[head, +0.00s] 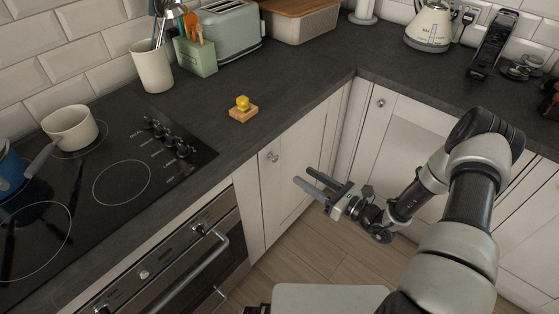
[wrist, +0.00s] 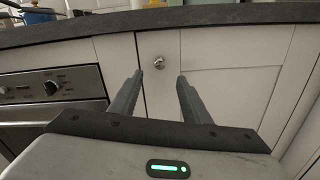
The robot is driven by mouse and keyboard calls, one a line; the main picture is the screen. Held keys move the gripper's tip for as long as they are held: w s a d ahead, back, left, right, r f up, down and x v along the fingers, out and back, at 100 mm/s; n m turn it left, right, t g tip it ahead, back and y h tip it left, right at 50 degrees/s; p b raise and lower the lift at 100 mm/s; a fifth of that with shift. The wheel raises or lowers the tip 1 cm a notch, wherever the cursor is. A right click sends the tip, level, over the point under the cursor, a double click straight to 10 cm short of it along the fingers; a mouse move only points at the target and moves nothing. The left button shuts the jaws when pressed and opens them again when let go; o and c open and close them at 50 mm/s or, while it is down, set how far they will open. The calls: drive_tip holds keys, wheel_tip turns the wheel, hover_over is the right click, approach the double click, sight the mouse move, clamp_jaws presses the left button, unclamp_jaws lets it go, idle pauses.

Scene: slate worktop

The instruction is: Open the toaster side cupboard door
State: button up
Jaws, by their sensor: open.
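The toaster side cupboard door (head: 299,150) is white and panelled, and looks shut under the worktop between the oven and the corner. Its round metal knob (head: 271,157) sits near the door's top left. The knob also shows in the wrist view (wrist: 159,62), between and beyond the two fingertips, with the door panel (wrist: 225,88) to the right. My gripper (head: 304,177) is open and empty in front of the door, to the right of the knob in the head view. The fingers point towards the door and seem apart from the knob.
The toaster (head: 228,28) stands on the worktop (head: 290,75) above. A wooden block with a yellow top (head: 243,108) lies near the worktop's edge. The oven (head: 185,258) with its bar handle is to the left. Another knobbed cupboard (head: 405,125) is to the right.

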sight(277, 159)
drive_tip(key=x, duration=1.2)
drive_tip(key=shift+d, duration=0.1)
drive_tip(key=shift+c, duration=0.3)
clamp_jaws()
